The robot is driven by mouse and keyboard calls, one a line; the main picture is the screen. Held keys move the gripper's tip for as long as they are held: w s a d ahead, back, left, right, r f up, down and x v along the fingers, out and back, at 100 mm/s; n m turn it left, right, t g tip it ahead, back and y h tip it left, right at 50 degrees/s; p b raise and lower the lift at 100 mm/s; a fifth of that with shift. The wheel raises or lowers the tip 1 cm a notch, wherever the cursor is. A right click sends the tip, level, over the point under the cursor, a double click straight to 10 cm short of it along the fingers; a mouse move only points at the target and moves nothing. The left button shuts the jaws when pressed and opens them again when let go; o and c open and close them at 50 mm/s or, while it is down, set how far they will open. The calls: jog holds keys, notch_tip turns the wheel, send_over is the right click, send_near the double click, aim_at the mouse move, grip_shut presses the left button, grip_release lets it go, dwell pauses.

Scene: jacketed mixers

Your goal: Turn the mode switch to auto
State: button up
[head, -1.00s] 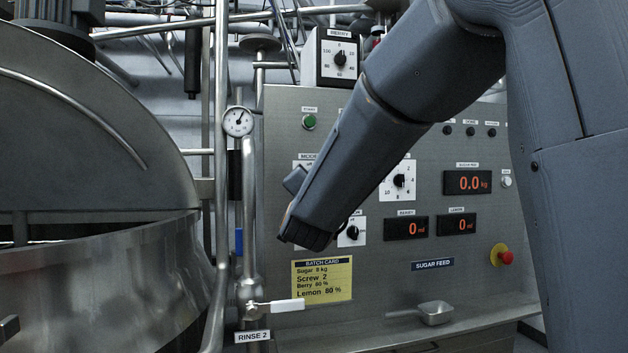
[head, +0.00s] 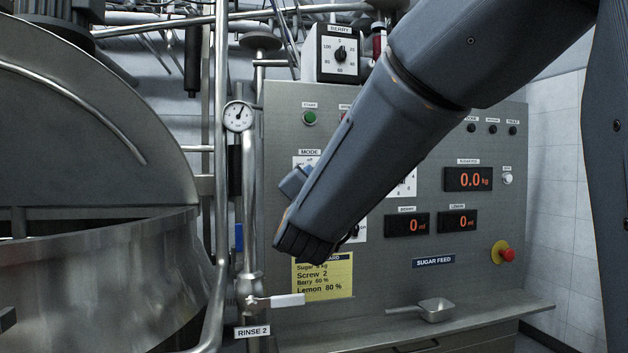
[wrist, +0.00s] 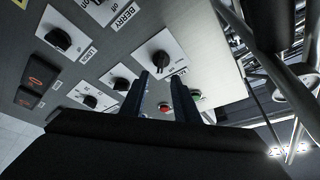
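The mode switch is a black knob on a white plate. In the head view only a strip of the plate (head: 303,160) shows under the MODE label; my arm hides the knob. In the wrist view, which is turned nearly upside down, the black knob (wrist: 161,60) shows on its white plate just past my fingertips. My gripper (wrist: 161,77) is open, with its two dark fingers apart on either side of the knob's line. I see nothing held between them. I cannot tell whether a finger touches the knob, or where its pointer stands.
The green start button (head: 309,118) sits above the mode plate; a red button (wrist: 165,107) is beside it. Other dials, such as the berry dial (head: 340,54), and number displays (head: 468,179) are close by. A yellow batch card (head: 322,280) is below; a steel vessel (head: 100,270) stands left.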

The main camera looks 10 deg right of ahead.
jog(key=v, duration=0.2)
jog(key=shift+s+f, duration=0.1)
jog(key=shift+s, duration=0.25)
